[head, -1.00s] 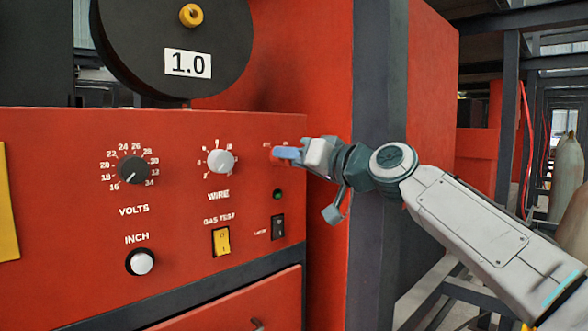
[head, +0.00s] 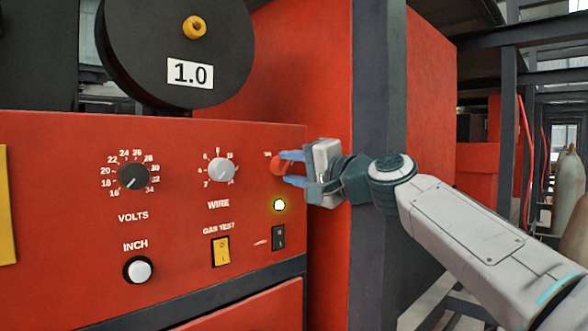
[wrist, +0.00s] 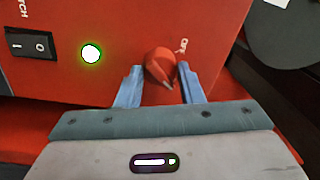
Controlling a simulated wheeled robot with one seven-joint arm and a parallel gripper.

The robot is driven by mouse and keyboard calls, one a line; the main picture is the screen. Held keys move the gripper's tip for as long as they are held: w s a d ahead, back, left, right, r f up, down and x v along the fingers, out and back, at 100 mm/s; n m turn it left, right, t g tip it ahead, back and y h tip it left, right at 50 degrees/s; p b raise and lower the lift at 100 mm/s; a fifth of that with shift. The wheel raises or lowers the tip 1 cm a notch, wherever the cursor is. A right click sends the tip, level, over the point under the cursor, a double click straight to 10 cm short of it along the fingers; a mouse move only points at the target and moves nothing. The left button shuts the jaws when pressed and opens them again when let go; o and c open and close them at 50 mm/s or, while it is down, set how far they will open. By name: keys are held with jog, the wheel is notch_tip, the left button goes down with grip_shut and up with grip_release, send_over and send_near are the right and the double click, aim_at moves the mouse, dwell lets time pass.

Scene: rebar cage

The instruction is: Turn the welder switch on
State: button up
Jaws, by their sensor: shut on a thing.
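The welder switch is a red rotary knob (head: 277,167) at the upper right of the red welder's front panel. In the wrist view the knob (wrist: 160,65) sits between two blue fingers, its pointed end towards my palm. My gripper (head: 288,169) reaches in from the right and is shut on the knob, one finger above it and one below in the head view. The fingers hide part of the knob and its markings. An indicator light (head: 279,205) below the knob glows bright. It also shows lit in the wrist view (wrist: 91,53).
A black rocker switch (head: 278,238), a yellow gas test switch (head: 221,251), the wire dial (head: 221,170), the volts dial (head: 132,176) and the inch button (head: 139,270) share the panel. A dark spool (head: 175,40) stands above. A dark post (head: 378,80) rises behind my gripper.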

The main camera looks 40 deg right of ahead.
jog(key=shift+r+m, duration=0.1)
jog(key=shift+m, duration=0.5)
jog(key=o, duration=1)
